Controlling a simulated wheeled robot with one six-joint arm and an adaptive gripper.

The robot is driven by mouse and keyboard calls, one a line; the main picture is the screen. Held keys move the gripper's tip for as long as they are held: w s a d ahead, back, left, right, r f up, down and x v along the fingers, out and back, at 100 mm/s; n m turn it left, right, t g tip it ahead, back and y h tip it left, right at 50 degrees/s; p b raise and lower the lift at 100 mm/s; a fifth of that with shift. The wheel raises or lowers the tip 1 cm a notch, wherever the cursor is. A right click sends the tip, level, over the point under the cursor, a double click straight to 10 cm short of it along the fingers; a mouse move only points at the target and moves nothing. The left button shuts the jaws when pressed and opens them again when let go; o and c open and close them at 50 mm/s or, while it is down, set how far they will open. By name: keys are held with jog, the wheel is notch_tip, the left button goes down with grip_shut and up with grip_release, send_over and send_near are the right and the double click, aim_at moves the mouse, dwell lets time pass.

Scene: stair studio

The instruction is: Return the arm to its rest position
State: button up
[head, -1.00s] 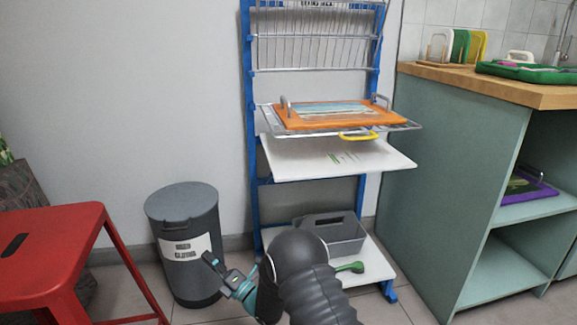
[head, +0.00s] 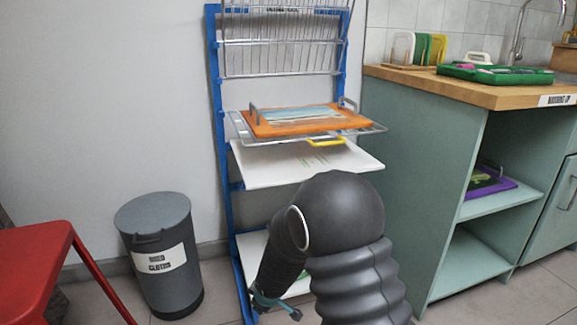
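My arm fills the lower middle of the head view, a dark grey ribbed sleeve with a rounded elbow. My gripper (head: 277,305) shows only in part, low in front of the rack's bottom shelf. Its fingers are small and partly hidden by my arm, so I cannot tell whether it is open or shut. I see nothing held in it.
A blue rack (head: 219,130) stands behind my arm, with an orange tray (head: 262,128) on its wire shelf. A grey bin (head: 150,218) and a red stool (head: 30,260) are at left. A green cabinet (head: 410,190) with a wooden top is at right.

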jog(key=s+d+r+m+p, duration=0.2)
jog(key=s+d+r+m, duration=0.2)
jog(key=s+d+r, duration=0.3)
jog(key=s+d+r+m+h+p, duration=0.1)
jog(key=s+d+r+m+p, duration=0.2)
jog(key=s+d+r, duration=0.5)
jog(key=s+d+r+m+h+p, duration=0.1)
jog(key=s+d+r+m+p, duration=0.2)
jog(key=s+r, duration=1)
jog(key=d+r+m, duration=0.2)
jog(key=d+r, duration=0.3)
jog(key=r, duration=0.5)
jog(key=shift+s+d+r+m+t, duration=0.15)
jog(key=shift+s+m+t, duration=0.15)
